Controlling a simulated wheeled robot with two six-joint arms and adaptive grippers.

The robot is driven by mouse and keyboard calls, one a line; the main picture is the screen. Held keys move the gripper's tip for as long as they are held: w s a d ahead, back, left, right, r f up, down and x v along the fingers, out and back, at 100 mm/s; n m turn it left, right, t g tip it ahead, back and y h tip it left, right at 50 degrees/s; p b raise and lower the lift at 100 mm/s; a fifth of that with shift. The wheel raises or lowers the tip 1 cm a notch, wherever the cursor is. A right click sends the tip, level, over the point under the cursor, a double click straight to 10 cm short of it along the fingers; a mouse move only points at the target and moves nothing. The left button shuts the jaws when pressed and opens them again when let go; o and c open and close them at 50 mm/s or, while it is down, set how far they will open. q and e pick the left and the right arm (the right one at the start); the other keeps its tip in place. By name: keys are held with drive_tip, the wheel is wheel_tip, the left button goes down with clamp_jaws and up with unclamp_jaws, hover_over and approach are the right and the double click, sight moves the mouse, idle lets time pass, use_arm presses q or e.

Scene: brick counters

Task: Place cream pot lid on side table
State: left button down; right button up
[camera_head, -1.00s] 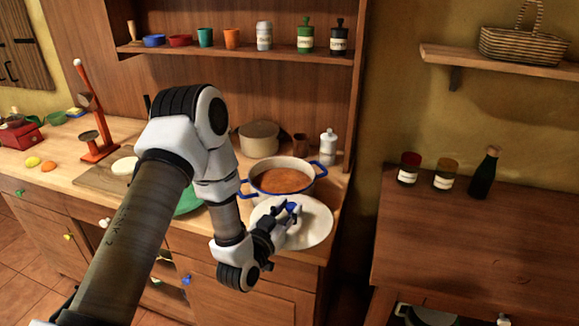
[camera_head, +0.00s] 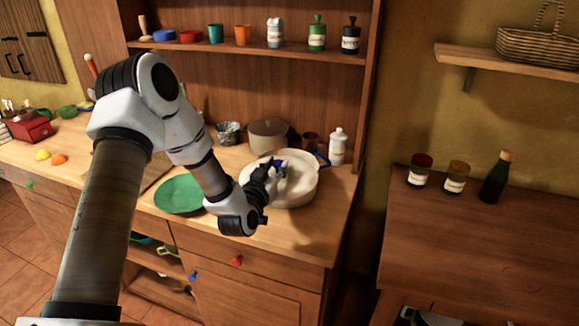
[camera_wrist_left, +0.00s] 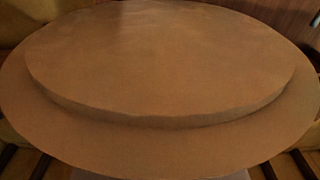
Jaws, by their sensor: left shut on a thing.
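The cream pot lid (camera_head: 300,188) is a pale round disc with a blue knob (camera_head: 279,164). My left gripper (camera_head: 276,168) is shut on it by the knob. In the head view the lid covers nearly all of the blue-handled pot; only a blue handle (camera_head: 323,159) shows behind it. I cannot tell whether lid and pot touch. In the left wrist view the lid (camera_wrist_left: 160,65) fills most of the picture, tinted brown-orange. The side table (camera_head: 470,260) is the brown wooden one at the right. My right gripper is not in view.
A green plate (camera_head: 180,194) lies left of the lid. A beige pot (camera_head: 268,136), a brown cup (camera_head: 310,142) and a white bottle (camera_head: 337,146) stand behind. Two jars (camera_head: 419,170) (camera_head: 456,178) and a dark bottle (camera_head: 495,178) stand at the side table's back; its front is clear.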

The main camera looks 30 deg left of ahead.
use_arm(q)
drive_tip(key=w+f, duration=0.1)
drive_tip(key=w, duration=0.2)
drive_tip(key=w+a+f+p, duration=0.1)
drive_tip(key=w+f, duration=0.1)
drive_tip(key=w, duration=0.1)
drive_tip(key=w+a+f+p, duration=0.1)
drive_tip(key=w+f, duration=0.1)
drive_tip(key=w, duration=0.1)
drive_tip(key=shift+w, duration=0.1)
drive_tip(key=shift+w+a+f, duration=0.1)
drive_tip(key=shift+w+f, duration=0.15)
drive_tip(key=c, duration=0.8)
unclamp_jaws()
